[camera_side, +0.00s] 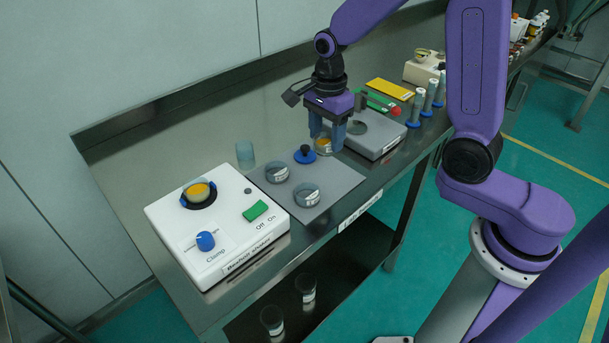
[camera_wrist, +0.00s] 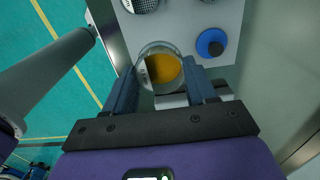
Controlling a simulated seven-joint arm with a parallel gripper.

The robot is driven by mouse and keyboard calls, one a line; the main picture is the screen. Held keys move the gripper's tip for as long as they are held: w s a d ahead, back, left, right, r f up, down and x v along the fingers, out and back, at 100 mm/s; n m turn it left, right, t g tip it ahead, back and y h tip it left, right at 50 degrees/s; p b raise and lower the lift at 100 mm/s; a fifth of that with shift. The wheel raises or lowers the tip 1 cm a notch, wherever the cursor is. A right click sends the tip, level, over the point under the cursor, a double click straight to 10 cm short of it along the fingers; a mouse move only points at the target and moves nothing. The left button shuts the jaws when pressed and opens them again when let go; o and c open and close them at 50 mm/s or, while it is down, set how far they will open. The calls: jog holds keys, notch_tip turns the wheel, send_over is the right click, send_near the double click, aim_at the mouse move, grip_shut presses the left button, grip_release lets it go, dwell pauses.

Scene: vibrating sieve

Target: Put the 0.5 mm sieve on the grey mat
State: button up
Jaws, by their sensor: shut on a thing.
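In the wrist view the vessel (camera_wrist: 160,68) sits between both fingers, at the edge of the grey mat (camera_wrist: 185,30). In the side view the mat (camera_side: 335,183) lies between the white shaker and the balance. Two round sieves (camera_side: 277,172) (camera_side: 307,195) with white labels and a blue knobbed lid (camera_side: 304,155) stand on it. I cannot tell whether the held vessel touches the surface.
The white shaker (camera_side: 221,235) at left holds another vessel with orange powder (camera_side: 199,191). An empty glass (camera_side: 245,155) stands behind the mat. A grey balance-like device (camera_side: 375,138) stands close right of my gripper. The mat's front right part is bare.

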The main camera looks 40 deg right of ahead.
aim_at(335, 177)
jog(key=shift+s+d+f, duration=0.3)
jog(key=shift+d+f, duration=0.05)
jog(key=shift+d, duration=0.25)
jog(key=shift+s+d+f, duration=0.25)
jog(key=shift+d+f, duration=0.1)
jog(key=shift+d, duration=0.25)
notch_tip(335, 177, down, 3)
jog(key=shift+s+d+f, duration=0.1)
jog(key=shift+d+f, duration=0.05)
jog(key=shift+f, duration=2.35)
jog(key=shift+f, duration=0.15)
jog(key=o, duration=1.1)
notch_tip(335, 177, up, 12)
jog(key=shift+r, duration=0.15)
